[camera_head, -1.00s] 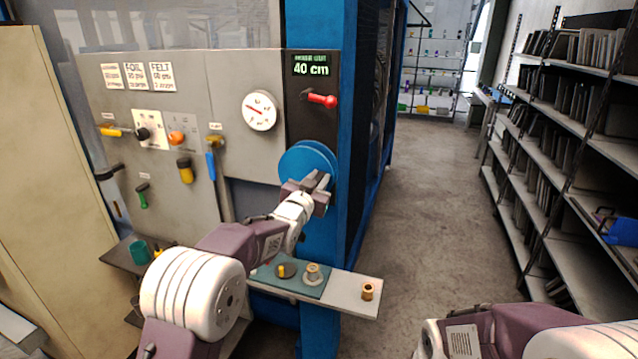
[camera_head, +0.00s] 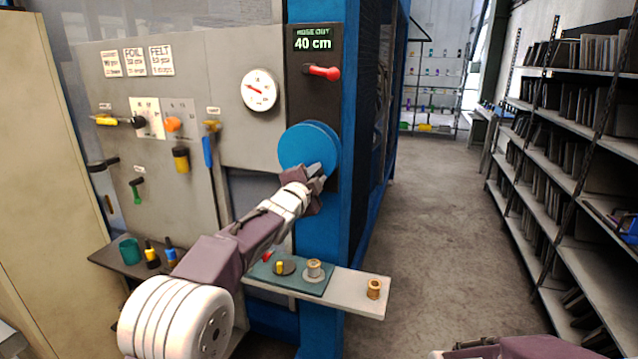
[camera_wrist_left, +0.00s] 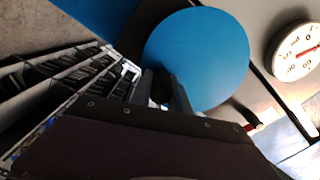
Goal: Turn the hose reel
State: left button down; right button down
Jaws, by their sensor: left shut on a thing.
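The hose reel (camera_head: 303,146) is a blue disc on the blue post, below a black panel whose display (camera_head: 313,44) reads 40 cm. My left gripper (camera_head: 317,172) is at the lower right edge of the disc, shut on the reel. The grasped part is mostly hidden by the fingers. In the left wrist view the blue reel (camera_wrist_left: 205,55) fills the upper middle, and the gripper's fingers (camera_wrist_left: 166,88) reach its lower left edge with something dark between them. My right gripper is out of view; only part of its arm shows at the bottom right.
A red lever (camera_head: 324,72) and a round dial (camera_head: 259,90) sit above the reel. A shelf (camera_head: 340,287) with small fittings juts out below my left arm. Colored handles cover the grey panel on the left. The aisle floor (camera_head: 435,230) is clear, with shelving at right.

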pick_arm(q)
jog(key=shift+w+a+f+m+b, duration=0.2)
jog(key=shift+a+f+m+b, duration=0.3)
jog(key=shift+m, duration=1.05)
jog(key=shift+w+a+f+m+b, duration=0.25)
jog(key=shift+a+m+b, duration=0.4)
jog(key=shift+m, duration=0.95)
jog(key=shift+w+a+f+m+b, duration=0.2)
jog(key=shift+a+f+m+b, duration=0.4)
jog(key=shift+m, duration=0.95)
jog(key=shift+a+r, duration=0.2)
jog(key=shift+r, duration=0.05)
jog(key=c, duration=1.2)
grip_release()
jog(key=shift+c, duration=0.2)
